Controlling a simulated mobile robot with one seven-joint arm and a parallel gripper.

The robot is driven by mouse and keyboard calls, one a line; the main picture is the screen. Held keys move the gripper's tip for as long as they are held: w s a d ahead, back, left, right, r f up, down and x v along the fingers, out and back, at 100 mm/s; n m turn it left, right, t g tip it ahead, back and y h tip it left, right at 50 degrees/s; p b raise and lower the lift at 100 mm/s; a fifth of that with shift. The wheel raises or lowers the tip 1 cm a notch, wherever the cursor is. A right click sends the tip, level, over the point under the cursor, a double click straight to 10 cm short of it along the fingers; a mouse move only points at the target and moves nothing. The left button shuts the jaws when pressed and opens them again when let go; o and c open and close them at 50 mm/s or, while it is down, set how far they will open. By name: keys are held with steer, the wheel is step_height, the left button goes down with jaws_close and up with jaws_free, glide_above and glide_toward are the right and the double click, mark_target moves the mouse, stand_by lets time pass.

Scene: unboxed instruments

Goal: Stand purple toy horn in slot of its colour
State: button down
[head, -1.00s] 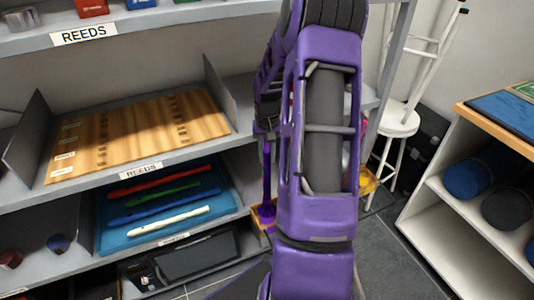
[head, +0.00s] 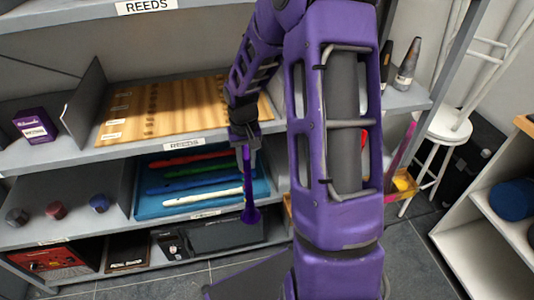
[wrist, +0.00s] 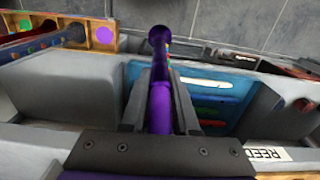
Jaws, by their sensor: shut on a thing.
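My gripper (head: 243,142) is shut on the purple toy horn (head: 248,190), which hangs upright with its flared bell down. In the wrist view the horn (wrist: 160,100) runs out between the fingers (wrist: 158,110), its bell at the far end. The horn is in front of the middle shelf, at the right end of a blue tray, clear of the shelf. A wooden rack with coloured discs shows at the upper left of the wrist view, with a purple disc (wrist: 103,35) and a green disc (wrist: 25,26). In the head view my arm hides most of the rack (head: 410,190).
The blue tray (head: 150,207) holds several coloured recorders. A slotted wooden board (head: 190,108) lies on the shelf above. A pink stick-like thing (head: 400,150) rises right of my arm. A white stool (head: 440,125) stands behind. Floor shows at the lower right.

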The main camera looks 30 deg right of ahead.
steer(key=s+d+f+m+b, duration=0.1)
steer(key=d+f+m+b, duration=0.1)
steer(key=d, duration=0.7)
steer(key=d+f+m+b, duration=0.2)
steer(key=d+f+m, duration=0.1)
steer(key=d, duration=0.7)
steer(key=shift+s+d+b, duration=0.2)
steer(key=shift+s+b, duration=0.1)
steer(key=shift+s, duration=0.1)
steer(key=shift+f, duration=0.45)
steer(key=c, duration=0.6)
jaws_free()
steer(key=shift+r, duration=0.1)
step_height(320, 180, up, 17)
steer(key=p, duration=0.2)
steer(key=shift+p, duration=0.4)
